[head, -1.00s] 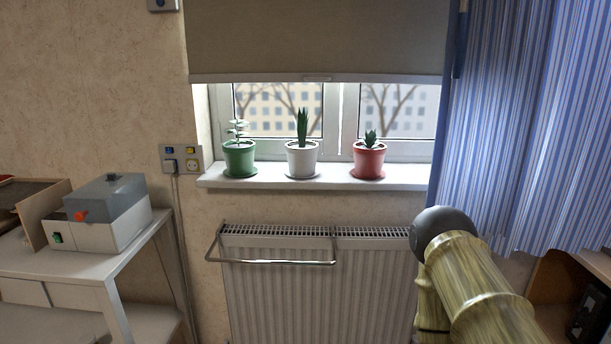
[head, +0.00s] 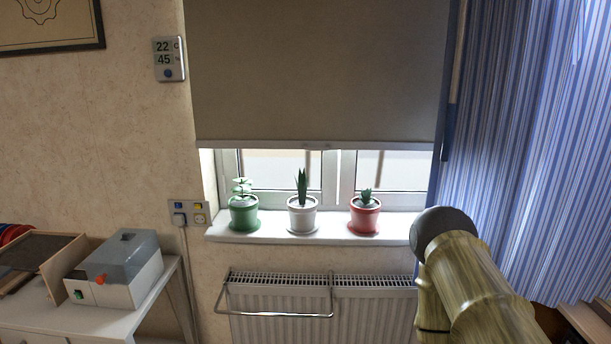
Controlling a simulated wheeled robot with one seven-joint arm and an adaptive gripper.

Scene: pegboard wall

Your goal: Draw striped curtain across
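The blue and white striped curtain (head: 520,150) hangs gathered at the right side of the window. Its left edge meets the right edge of the grey roller blind (head: 315,75). A slim pale rod (head: 457,55) with a dark lower end hangs along the curtain's left edge. My arm, with yellowish segments and a dark round joint, rises in front of the curtain's lower part at the lower right. My gripper is outside the view.
A green pot (head: 243,213), a white pot (head: 302,214) and a red pot (head: 364,214) hold plants on the windowsill (head: 273,230). Below is a radiator (head: 375,310) with a metal rail (head: 275,314). A grey-white machine (head: 117,270) stands on the left table.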

